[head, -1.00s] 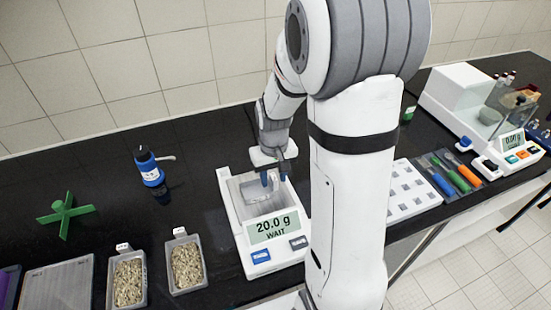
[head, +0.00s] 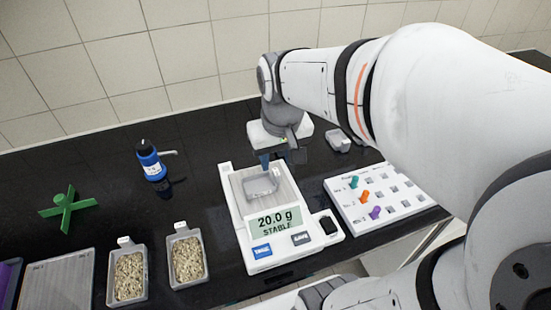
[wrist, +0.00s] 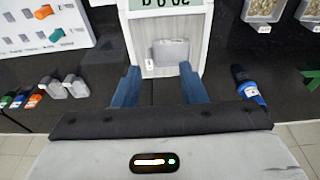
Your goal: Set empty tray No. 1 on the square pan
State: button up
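A small empty clear-grey tray (head: 262,187) sits on the ribbed square pan (head: 284,198) of the white balance, whose display (head: 275,221) reads 20.0 g STABLE. The wrist view also shows the tray (wrist: 172,52), with a white label at its edge; its number is not legible. My gripper (head: 266,161) is just behind the tray in the head view. In the wrist view my gripper (wrist: 160,80) has its two blue fingers spread apart with nothing between them, and the tray lies beyond the fingertips, apart from them.
Two grain-filled trays (head: 128,277) (head: 187,262) stand left of the balance. A blue bottle (head: 151,166) and a green cross (head: 67,209) stand farther back. A white peg board (head: 385,205) lies to the right, with small empty trays (wrist: 62,86) near it.

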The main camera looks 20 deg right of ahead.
jog(key=s+a+t, duration=0.1)
jog(key=s, duration=0.5)
jog(key=shift+s+t, duration=0.15)
jog(key=shift+t, duration=0.15)
jog(key=shift+f+b, duration=0.45)
